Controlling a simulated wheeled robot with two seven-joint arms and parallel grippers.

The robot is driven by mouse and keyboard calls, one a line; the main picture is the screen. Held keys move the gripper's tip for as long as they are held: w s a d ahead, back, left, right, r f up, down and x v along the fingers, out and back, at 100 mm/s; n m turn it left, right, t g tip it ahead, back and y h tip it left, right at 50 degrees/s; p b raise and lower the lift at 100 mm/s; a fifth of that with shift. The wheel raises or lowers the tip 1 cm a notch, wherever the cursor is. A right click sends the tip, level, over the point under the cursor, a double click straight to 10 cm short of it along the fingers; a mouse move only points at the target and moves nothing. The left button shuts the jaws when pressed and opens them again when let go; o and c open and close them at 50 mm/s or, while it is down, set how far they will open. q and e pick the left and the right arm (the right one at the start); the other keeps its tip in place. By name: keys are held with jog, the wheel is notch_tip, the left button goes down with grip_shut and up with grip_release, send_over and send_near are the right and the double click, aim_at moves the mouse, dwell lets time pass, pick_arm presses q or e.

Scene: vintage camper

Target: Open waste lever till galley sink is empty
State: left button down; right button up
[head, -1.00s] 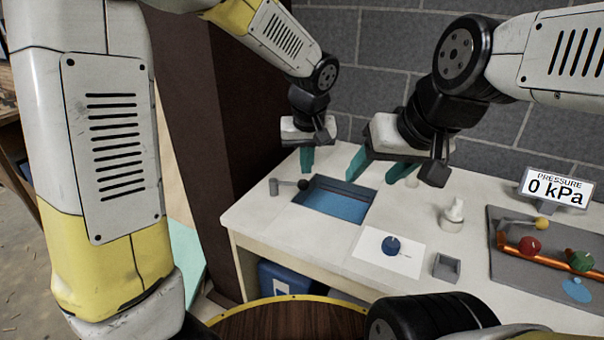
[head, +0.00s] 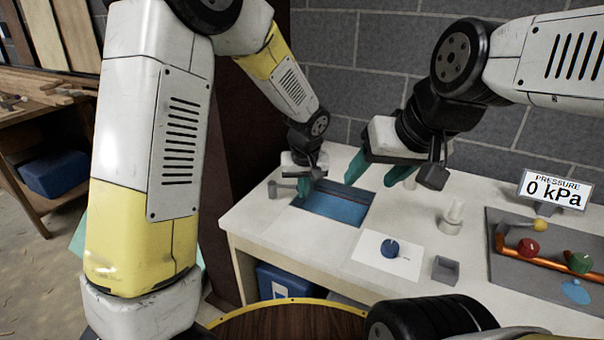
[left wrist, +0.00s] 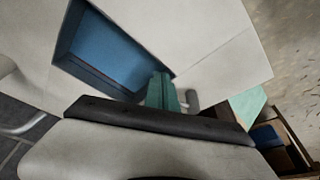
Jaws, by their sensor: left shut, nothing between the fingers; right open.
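The galley sink (head: 345,211) is a rectangular basin in the white counter, with blue water in it. It also shows in the left wrist view (left wrist: 110,62). The grey waste lever (head: 283,186) stands at the sink's left; its knob end is mostly hidden behind my left gripper in the head view. My left gripper (head: 302,196) is shut and empty, fingers pointing down at the sink's left edge, beside the lever's knob end. I cannot tell whether they touch. My right gripper (head: 378,176) is open and empty above the sink's right and back side.
A blue knob (head: 390,248) on a white card, a white bottle-like fitting (head: 452,216) and a small grey box (head: 446,269) are on the counter. A pressure sign (head: 554,189) reads 0 kPa behind a panel with red (head: 528,247) and green (head: 580,262) knobs.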

pick_arm(q)
jog(key=w, duration=0.2)
jog(key=shift+w+f, duration=0.25)
jog(key=shift+w, duration=0.05)
